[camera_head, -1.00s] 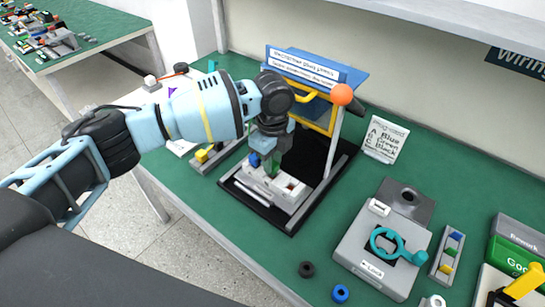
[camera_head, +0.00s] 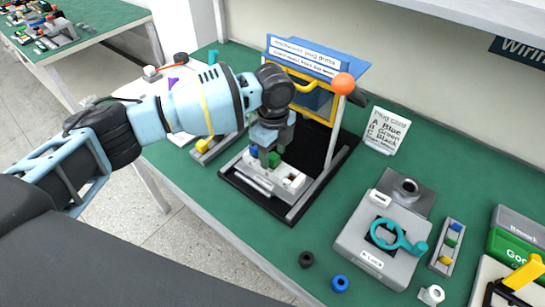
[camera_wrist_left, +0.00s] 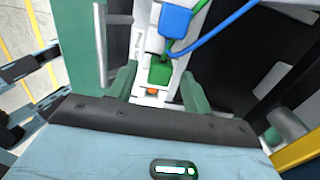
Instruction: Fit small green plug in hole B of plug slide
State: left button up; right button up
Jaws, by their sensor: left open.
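The small green plug (camera_wrist_left: 160,71) sits on the white plug slide (camera_wrist_left: 146,24) between the fingers of my left gripper (camera_wrist_left: 160,88) in the left wrist view. The gripper is open, with a finger on each side of the plug. A blue plug (camera_wrist_left: 175,21) stands beyond it with a blue cord. In the head view my left gripper (camera_head: 264,155) points down over the slide (camera_head: 287,182); the green plug (camera_head: 275,159) and blue plug (camera_head: 253,152) show small by the fingers. Hole B and the plug's seating depth are hidden. My right gripper is out of view.
A press frame with a yellow guard (camera_head: 315,106) and an orange-knobbed lever (camera_head: 343,83) stands behind the slide. A card (camera_head: 387,131) lists A Blue, B Green, C Black. A grey fixture with a teal ring (camera_head: 397,234) is at right. Loose rings (camera_head: 340,283) lie at the front.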

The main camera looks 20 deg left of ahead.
pick_arm(q)
jog(key=shift+r, duration=0.25)
jog(key=r, duration=0.1)
jog(key=s+r, duration=0.1)
jog(key=r, duration=0.1)
jog(key=shift+d+r, duration=0.1)
jog(key=shift+d, duration=0.05)
jog(key=s+d+r+p, duration=0.1)
jog(key=s+d, duration=0.3)
jog(key=s, duration=1)
jog(key=shift+s+r+p, duration=0.15)
jog(key=shift+s+p, duration=0.1)
jog(key=shift+p, duration=0.1)
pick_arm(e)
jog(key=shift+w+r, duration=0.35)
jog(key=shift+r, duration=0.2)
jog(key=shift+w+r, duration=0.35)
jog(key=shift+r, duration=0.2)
pick_arm(q)
jog(key=shift+d, duration=0.1)
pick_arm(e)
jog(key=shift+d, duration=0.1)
